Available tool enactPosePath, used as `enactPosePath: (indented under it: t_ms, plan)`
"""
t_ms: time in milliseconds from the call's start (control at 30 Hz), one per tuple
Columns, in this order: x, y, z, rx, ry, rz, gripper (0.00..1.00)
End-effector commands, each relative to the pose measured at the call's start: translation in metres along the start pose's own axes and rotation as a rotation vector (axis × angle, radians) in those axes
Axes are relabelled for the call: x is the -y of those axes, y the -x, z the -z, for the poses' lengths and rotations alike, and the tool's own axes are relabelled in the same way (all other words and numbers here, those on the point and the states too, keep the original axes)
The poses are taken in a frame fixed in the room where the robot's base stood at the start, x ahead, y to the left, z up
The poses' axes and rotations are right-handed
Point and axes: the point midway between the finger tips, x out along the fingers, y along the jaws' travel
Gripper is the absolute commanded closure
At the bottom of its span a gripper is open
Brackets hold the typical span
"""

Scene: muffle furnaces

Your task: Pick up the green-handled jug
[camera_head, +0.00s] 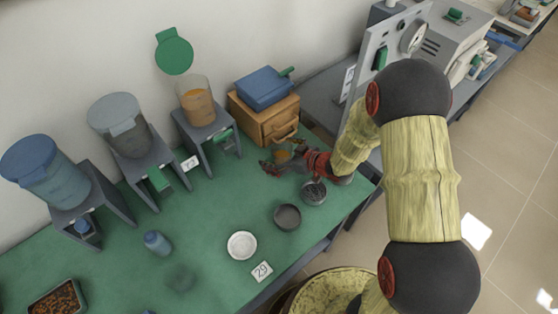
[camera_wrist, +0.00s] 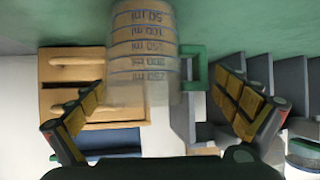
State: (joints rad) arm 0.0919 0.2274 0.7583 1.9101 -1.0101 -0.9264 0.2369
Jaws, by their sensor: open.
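The green-handled jug (camera_wrist: 143,45) shows in the wrist view as a clear graduated vessel with ml markings. Its green handle (camera_wrist: 193,68) sticks out to the right. My gripper (camera_wrist: 160,92) is open, with one finger on each side of the jug's visible body in the picture; the jug's body shows between the fingers, and I see no finger closed on it. In the head view my gripper (camera_head: 284,160) is low over the green table, just in front of a wooden drawer box; the jug cannot be made out clearly there.
The wooden drawer box (camera_head: 265,117) carries a blue case (camera_head: 264,88). Several hoppers on grey stands line the wall, including one with orange contents (camera_head: 196,102). A dark dish (camera_head: 287,217), a white dish (camera_head: 242,245) and a blue bottle (camera_head: 157,242) stand on the green table (camera_head: 215,210).

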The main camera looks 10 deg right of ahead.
Motion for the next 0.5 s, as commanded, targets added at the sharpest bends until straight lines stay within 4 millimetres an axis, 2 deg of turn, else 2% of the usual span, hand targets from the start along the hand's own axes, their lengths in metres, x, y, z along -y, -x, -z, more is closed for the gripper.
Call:
enactPosePath:
  t_ms: [100,200,433,500]
  plan:
    - [0.002,-0.02,-0.003,0.0,0.001,0.002,0.0]
    - [0.002,-0.03,-0.002,0.001,0.001,0.002,0.0]
    - [0.001,-0.03,-0.001,0.0,0.0,-0.001,0.0]
    - [0.001,-0.03,-0.001,0.0,0.0,-0.001,0.04]
